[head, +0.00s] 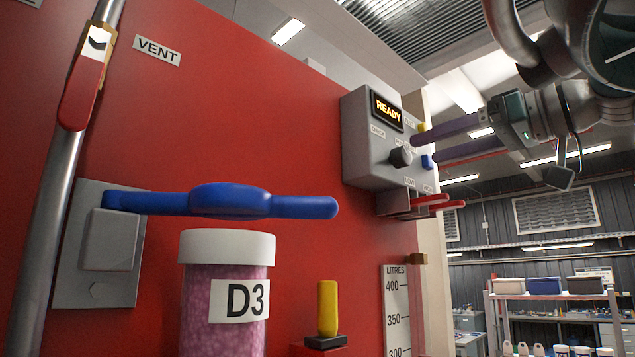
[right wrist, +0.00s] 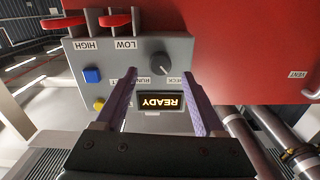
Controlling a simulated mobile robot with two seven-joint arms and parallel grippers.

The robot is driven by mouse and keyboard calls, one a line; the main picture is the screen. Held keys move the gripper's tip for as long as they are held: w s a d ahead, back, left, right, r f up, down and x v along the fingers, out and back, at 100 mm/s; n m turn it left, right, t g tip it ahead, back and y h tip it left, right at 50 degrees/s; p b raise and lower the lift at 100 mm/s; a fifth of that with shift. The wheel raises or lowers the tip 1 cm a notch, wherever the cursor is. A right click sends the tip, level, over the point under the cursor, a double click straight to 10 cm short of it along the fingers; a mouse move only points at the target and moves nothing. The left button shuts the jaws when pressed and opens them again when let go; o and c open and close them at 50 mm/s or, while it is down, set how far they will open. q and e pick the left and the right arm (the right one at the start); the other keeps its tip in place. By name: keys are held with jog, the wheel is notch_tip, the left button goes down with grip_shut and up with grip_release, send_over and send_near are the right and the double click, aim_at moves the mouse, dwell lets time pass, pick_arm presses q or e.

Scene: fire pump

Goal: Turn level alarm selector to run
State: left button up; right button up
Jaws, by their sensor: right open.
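The level alarm selector is a dark round knob (head: 401,157) on a grey control box (head: 365,150) with a lit READY display (head: 388,110). In the right wrist view, which is upside down, the knob (right wrist: 160,63) lies just beyond the fingertips, between RUN and CHECK labels. Its pale mark seems to point toward CHECK. My right gripper (head: 424,149) is open, its two purple fingers reaching toward the box from the right. In the right wrist view the fingers (right wrist: 160,78) straddle the display and lie either side of the knob, apparently not touching it. My left gripper is out of view.
A blue button (right wrist: 92,75) and a yellow button (right wrist: 99,103) sit beside the knob. Red levers marked HIGH (right wrist: 65,22) and LOW (right wrist: 115,20) stick out from the box. A blue handle (head: 230,202) and D3 jar (head: 225,300) stand left. Open room lies right.

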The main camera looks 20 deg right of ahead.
aim_at(407, 156)
jog(key=p+x, duration=0.2)
jog(key=x, duration=0.2)
jog(key=shift+r, duration=0.15)
jog(key=shift+w+a+f+p, duration=0.15)
jog(key=shift+w+f+p, duration=0.05)
jog(key=shift+w+p, duration=0.15)
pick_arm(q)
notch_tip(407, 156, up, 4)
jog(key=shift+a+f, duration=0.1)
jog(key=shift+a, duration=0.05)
pick_arm(e)
jog(key=c, duration=0.3)
grip_shut()
